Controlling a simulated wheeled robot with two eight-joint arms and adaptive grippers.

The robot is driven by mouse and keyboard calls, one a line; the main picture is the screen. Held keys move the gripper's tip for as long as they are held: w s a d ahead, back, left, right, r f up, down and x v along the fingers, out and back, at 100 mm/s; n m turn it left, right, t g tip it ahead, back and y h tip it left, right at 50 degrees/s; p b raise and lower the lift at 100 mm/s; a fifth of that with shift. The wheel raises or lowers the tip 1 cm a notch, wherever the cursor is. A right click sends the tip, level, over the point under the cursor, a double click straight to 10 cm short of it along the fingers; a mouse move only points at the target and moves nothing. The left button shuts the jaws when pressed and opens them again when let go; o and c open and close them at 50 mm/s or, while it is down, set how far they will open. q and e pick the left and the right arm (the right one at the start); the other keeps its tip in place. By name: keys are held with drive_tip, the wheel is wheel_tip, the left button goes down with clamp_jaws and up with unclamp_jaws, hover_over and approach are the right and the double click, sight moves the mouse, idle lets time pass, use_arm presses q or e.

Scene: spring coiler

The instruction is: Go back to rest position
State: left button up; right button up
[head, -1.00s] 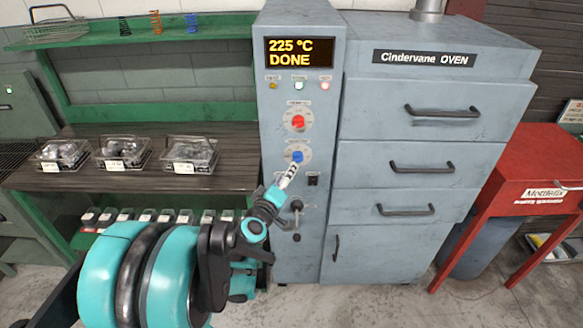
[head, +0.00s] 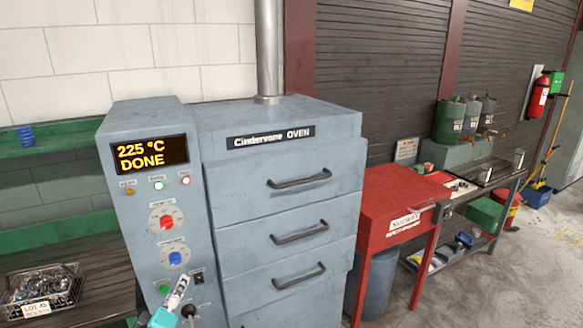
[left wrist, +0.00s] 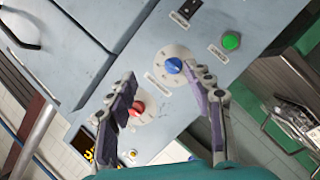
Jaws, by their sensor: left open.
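My left gripper (head: 177,297) shows at the bottom of the head view, in front of the oven's control panel and below the blue knob (head: 175,258). In the left wrist view the open left gripper (left wrist: 163,90) has its purple-padded fingers spread with nothing between them. The blue knob (left wrist: 174,65) and the red knob (left wrist: 137,109) appear beyond the fingers; I cannot tell the exact gap to the panel. The grey oven (head: 285,270) has its visible drawers shut, and its display (head: 150,155) reads "225 °C DONE". My right gripper is not in view.
A wire basket (head: 42,292) labelled LOT 45 stands on the bench at left. A red table (head: 398,205) stands right of the oven. A bench with green and grey cans (head: 450,121) is farther right. Open floor (head: 500,285) lies at lower right.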

use_arm(q)
drive_tip(key=s+d+f+m+g+h, duration=0.1)
drive_tip(key=d+m+h, duration=0.15)
drive_tip(key=d, duration=0.25)
drive_tip(key=s+d+m+g+h, duration=0.1)
drive_tip(key=d+m, duration=0.2)
drive_tip(key=d, duration=0.2)
drive_tip(key=s+d+f+m+g, duration=0.2)
drive_tip(key=s+d+m+g, duration=0.1)
drive_tip(key=s, duration=0.4)
drive_tip(key=s+d+f+m+g+y, duration=0.1)
drive_tip(key=s+d+f+m+g, duration=0.2)
drive_tip(key=s, duration=0.5)
drive_tip(key=shift+m+g, duration=0.3)
drive_tip(key=shift+m, duration=0.15)
